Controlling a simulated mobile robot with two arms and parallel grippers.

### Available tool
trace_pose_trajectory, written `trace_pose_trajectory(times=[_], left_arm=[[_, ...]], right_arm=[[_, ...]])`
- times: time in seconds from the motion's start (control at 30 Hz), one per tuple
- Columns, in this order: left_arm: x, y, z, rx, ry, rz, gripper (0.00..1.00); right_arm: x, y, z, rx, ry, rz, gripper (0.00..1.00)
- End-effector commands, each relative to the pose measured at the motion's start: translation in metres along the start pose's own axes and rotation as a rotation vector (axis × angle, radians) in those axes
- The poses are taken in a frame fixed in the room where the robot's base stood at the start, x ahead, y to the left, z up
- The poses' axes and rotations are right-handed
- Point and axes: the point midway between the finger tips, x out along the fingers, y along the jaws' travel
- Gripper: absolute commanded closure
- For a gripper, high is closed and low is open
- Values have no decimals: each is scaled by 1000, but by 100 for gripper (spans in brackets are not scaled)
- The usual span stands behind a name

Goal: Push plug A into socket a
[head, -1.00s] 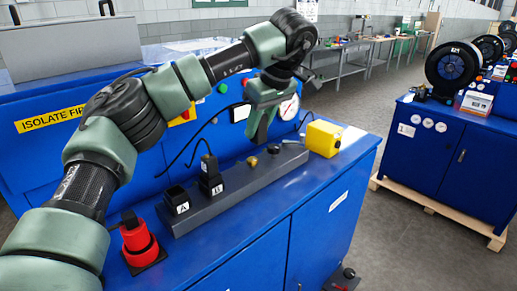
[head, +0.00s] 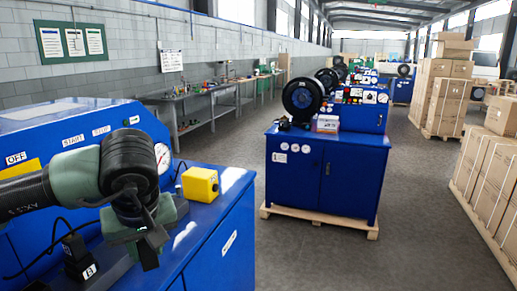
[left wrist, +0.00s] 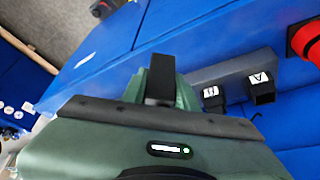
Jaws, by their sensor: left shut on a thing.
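My left gripper (head: 145,255) hangs over the grey strip (head: 112,268), between the holder marked B (head: 88,270) and the yellow box. It is shut on a dark piece that I take to be plug A (left wrist: 160,80); the fingers hide most of it. In the left wrist view, the black holder marked A (left wrist: 262,88) stands open and empty on the strip, beside holder B (left wrist: 213,96). A black plug with a cable (head: 75,245) stands in holder B. Socket a cannot be made out. My right gripper is not in view.
The yellow box (head: 200,184) stands at the far end of the strip on the blue cabinet (head: 228,240). A red part (left wrist: 308,40) sits past holder A. A gauge (head: 162,157) and panel are behind the arm.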

Motion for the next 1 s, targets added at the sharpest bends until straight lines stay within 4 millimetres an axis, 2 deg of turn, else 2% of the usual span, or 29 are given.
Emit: trace_pose_trajectory(times=[0.03,0.1,0.3,0.47,0.8,1.0], left_arm=[[1,-3,17,51,-3,21,100],[1,-7,36,109,-7,45,100],[2,-15,71,211,-20,86,100],[16,-15,82,262,-32,109,100],[84,-8,98,450,-34,191,100],[101,-7,104,504,-27,212,100]], right_arm=[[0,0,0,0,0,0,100],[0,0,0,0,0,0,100],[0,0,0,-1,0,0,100],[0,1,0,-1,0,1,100],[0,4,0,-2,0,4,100],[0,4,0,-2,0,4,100]])
